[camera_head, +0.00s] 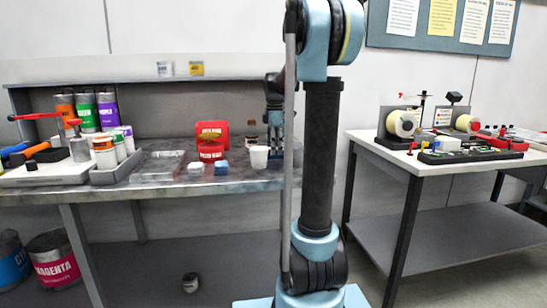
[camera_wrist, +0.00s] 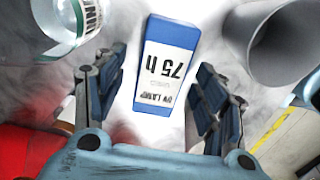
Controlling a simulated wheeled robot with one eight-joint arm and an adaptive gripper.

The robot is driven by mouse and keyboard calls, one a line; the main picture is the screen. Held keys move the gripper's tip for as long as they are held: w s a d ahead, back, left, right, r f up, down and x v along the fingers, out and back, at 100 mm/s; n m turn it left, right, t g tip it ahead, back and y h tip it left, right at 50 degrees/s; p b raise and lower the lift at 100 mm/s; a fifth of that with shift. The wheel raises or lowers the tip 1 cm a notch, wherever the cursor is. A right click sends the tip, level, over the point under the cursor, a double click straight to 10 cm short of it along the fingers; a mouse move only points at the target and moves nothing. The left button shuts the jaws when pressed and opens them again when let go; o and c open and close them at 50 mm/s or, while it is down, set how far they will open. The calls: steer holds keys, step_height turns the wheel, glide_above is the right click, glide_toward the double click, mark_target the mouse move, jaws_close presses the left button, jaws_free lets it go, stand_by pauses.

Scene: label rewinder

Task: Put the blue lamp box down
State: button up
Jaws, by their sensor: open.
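The blue lamp box (camera_wrist: 168,35), with a white "75 h" UV lamp label, shows in the wrist view between the two fingers of my gripper (camera_wrist: 162,64). The fingers stand apart with a visible gap on each side of the box, so my gripper is open around it and not holding it. A pale grey surface shows around the box. In the head view my gripper (camera_head: 275,140) points down over the right part of the workbench (camera_head: 130,200), by a white cup. I cannot make out the lamp box for sure there.
In the wrist view a clear labelled jar (camera_wrist: 62,25) and a grey cup (camera_wrist: 275,45) flank the box. A second table (camera_head: 440,160) with the rewinder stands right.

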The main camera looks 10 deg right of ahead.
steer(key=shift+f, duration=0.9)
steer(key=c, duration=1.5)
steer(key=shift+r, duration=0.1)
step_height(320, 180, up, 10)
steer(key=shift+f, duration=0.1)
